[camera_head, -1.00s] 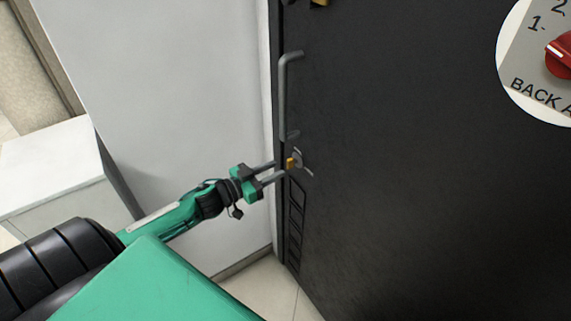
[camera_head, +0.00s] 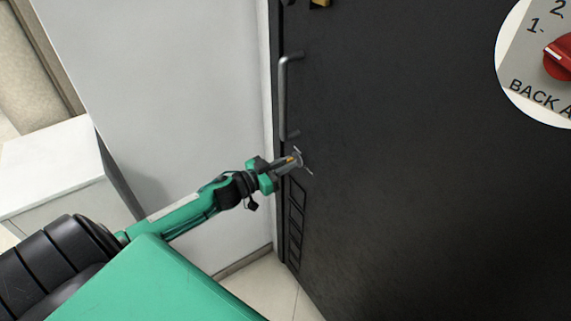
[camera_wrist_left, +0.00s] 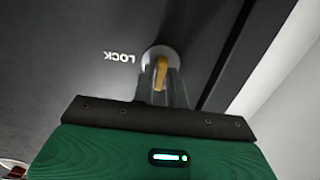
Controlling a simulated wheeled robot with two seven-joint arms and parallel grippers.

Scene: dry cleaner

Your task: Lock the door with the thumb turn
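The black door (camera_head: 430,190) fills the right of the head view. Its brass thumb turn (camera_head: 291,159) sits on a round silver plate below the door handle, near the door's left edge. In the left wrist view the thumb turn (camera_wrist_left: 160,72) stands in front of the round plate (camera_wrist_left: 163,55), beside the word LOCK (camera_wrist_left: 119,57), which appears upside down. My left gripper (camera_head: 288,163) has its fingertips at the thumb turn, one on each side, closed together on it. The fingers partly hide it. My right gripper is out of view.
A grey pull handle (camera_head: 287,95) is on the door just above the thumb turn. A white wall (camera_head: 160,90) is left of the door, with a white cabinet (camera_head: 50,160) farther left. A round inset with a red knob (camera_head: 558,58) shows at the upper right.

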